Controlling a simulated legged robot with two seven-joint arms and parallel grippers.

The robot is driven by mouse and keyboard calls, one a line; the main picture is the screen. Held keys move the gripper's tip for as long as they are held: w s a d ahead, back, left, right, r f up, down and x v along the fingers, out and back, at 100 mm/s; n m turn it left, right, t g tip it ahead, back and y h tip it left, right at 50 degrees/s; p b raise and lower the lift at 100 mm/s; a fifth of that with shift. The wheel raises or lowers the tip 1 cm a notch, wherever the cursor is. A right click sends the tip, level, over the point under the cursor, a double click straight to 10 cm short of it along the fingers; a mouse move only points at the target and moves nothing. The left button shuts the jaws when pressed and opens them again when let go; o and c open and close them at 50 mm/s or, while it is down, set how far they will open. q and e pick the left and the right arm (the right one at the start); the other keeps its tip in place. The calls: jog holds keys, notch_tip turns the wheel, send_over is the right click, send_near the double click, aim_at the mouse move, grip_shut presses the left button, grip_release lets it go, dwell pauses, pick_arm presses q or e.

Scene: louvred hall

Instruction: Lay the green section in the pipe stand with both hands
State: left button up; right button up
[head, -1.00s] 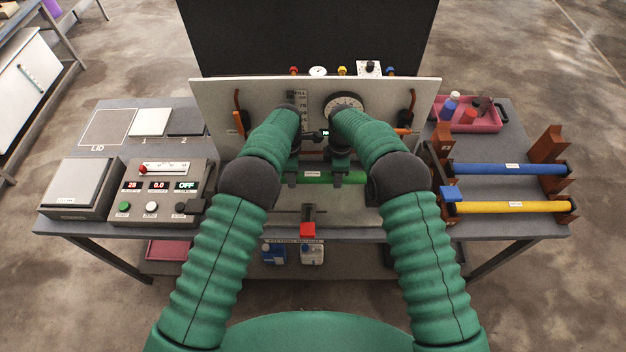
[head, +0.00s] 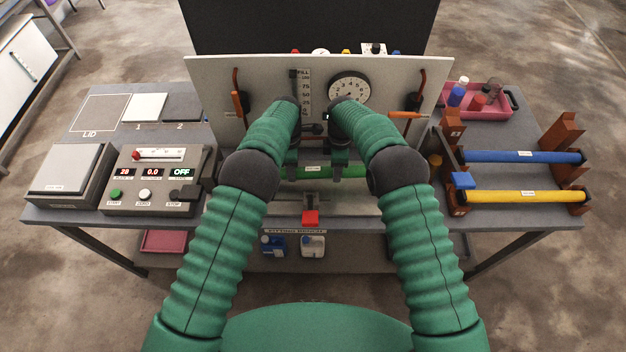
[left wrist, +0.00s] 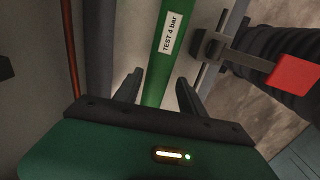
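The green section (head: 346,171) lies level in front of the upright panel, with a white label at its middle. The left wrist view shows the green section (left wrist: 160,65) with its "TEST 4 bar" label. My left gripper (left wrist: 160,86) has its fingers apart, one on each side of the section, with small gaps. In the head view my left gripper (head: 291,170) is left of the label and my right gripper (head: 340,165) is right of it, at the section; the right fingers' opening is hidden. The brown pipe stand (head: 562,132) at the right holds a blue pipe (head: 525,156) and a yellow pipe (head: 520,196).
The panel (head: 225,85) with a dial gauge (head: 349,88) stands just behind my grippers. A red-handled clamp (head: 310,217) is in front of the section. A pink tray (head: 490,108) with bottles is behind the stand. A control box (head: 150,180) and scale (head: 68,175) are at left.

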pick_arm(q)
jog(key=shift+o, duration=0.6)
jog(key=shift+a, duration=0.5)
pick_arm(e)
jog(key=shift+o, duration=0.6)
jog(key=shift+w+a, duration=0.1)
jog(key=shift+a, duration=0.4)
pick_arm(q)
jog(key=shift+d+r, duration=0.15)
jog(key=shift+r, duration=0.2)
pick_arm(e)
jog(key=shift+d, duration=0.4)
jog(key=shift+a+r, duration=0.1)
jog(key=shift+a, duration=0.05)
jog(key=shift+a+r, duration=0.1)
jog(key=shift+r, duration=0.3)
pick_arm(q)
notch_tip(320, 180, up, 11)
jog(key=shift+w+a, duration=0.15)
jog(key=shift+a, duration=0.05)
pick_arm(e)
notch_tip(320, 180, up, 11)
jog(key=shift+d, duration=0.2)
pick_arm(q)
jog(key=shift+a, duration=0.1)
